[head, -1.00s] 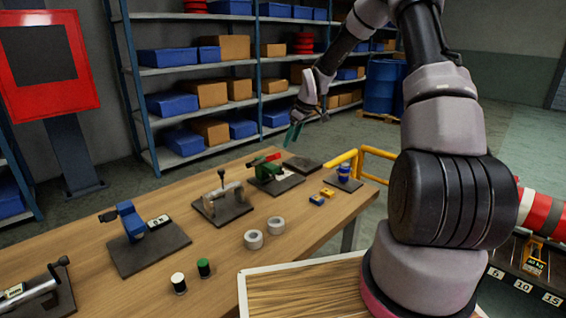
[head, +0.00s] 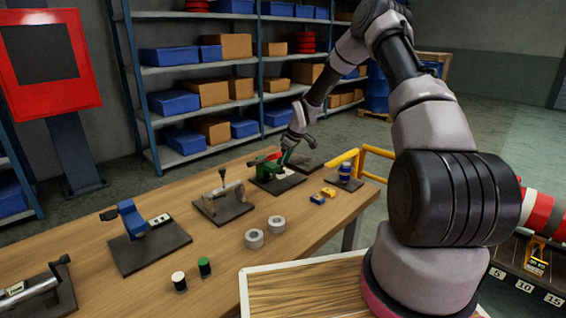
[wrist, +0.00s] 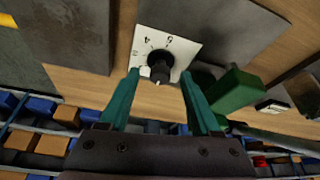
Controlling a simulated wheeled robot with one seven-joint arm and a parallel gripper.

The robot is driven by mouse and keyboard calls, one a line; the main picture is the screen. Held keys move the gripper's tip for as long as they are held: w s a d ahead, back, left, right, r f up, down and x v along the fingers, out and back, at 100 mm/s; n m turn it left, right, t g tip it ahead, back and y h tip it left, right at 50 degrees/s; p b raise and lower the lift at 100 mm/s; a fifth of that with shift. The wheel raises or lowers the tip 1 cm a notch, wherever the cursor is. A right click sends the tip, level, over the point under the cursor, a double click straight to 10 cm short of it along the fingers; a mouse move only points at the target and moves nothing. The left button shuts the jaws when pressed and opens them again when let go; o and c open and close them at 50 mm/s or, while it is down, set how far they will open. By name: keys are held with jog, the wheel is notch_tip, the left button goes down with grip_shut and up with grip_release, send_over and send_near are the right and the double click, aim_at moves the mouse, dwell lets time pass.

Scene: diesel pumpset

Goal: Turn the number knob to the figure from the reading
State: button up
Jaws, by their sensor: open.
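The number knob (wrist: 160,66) is black and sits on a white square dial plate (wrist: 183,40) in the wrist view. The figures 4 and 5 show on the plate; other figures are hidden or too small to read. My gripper (wrist: 159,74) is open, its two teal fingers to either side of the knob, with the tips close to it. I cannot tell whether they touch it. In the head view my gripper (head: 284,156) is low over the green fixture (head: 266,169) at the table's far end, and the knob is hardly visible.
A green block (wrist: 236,90) stands close right of my fingers in the wrist view.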

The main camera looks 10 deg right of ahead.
grip_shut()
jog(key=shift+a+m, duration=0.1)
jog(key=shift+m, duration=0.2)
jog(key=m, duration=0.1)
jog(key=m+t+h, duration=0.1)
jog(key=m, duration=0.1)
jog(key=shift+s+a, duration=0.15)
jog(key=shift+a, duration=0.05)
jog(key=shift+a+m+t+h, duration=0.15)
jog(key=shift+m+h, duration=0.35)
jog(key=shift+m, duration=0.8)
jog(key=shift+m+t+h, duration=0.15)
jog(key=shift+m+h, duration=0.35)
jog(key=shift+m, duration=0.8)
grip_release()
